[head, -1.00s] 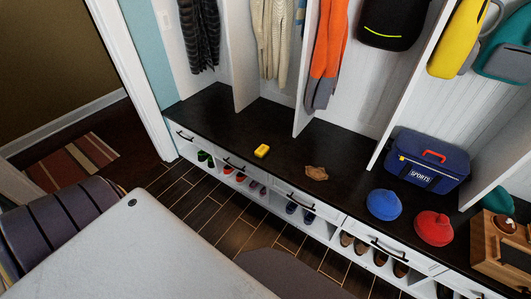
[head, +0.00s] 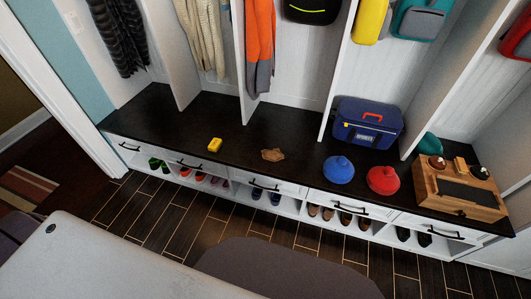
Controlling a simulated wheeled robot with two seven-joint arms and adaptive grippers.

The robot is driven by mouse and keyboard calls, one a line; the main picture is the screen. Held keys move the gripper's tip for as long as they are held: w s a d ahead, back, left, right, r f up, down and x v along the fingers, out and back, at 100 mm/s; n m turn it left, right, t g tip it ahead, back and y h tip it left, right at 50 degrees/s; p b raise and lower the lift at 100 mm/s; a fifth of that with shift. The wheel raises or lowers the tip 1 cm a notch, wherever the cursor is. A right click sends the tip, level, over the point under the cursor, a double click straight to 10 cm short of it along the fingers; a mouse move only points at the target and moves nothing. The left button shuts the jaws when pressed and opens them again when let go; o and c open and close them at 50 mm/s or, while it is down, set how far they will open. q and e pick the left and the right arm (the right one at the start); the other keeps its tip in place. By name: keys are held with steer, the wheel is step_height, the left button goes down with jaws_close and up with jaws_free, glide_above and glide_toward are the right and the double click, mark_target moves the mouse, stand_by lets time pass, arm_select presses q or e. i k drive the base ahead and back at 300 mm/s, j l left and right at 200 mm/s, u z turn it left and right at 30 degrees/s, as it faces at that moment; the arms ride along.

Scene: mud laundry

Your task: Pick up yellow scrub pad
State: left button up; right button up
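The yellow scrub pad (head: 215,145) is a small bright yellow block. It lies on the dark bench top (head: 150,115), towards its front edge and left of the middle. Nothing touches it. Neither of my grippers shows in the head view.
On the bench to the pad's right are a brown crumpled item (head: 273,155), a blue hat (head: 338,170), a red hat (head: 383,180), a blue sports bag (head: 365,124) and a wooden box (head: 455,190). Shoes fill cubbies below. A white surface (head: 130,265) and a dark rounded shape (head: 280,270) lie nearer.

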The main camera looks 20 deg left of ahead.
mark_target(215, 145)
steer(key=i+j, duration=0.15)
steer(key=j, duration=0.2)
steer(key=i+j, duration=0.35)
steer(key=j, duration=0.3)
steer(key=i+j, duration=0.15)
steer(key=j, duration=0.2)
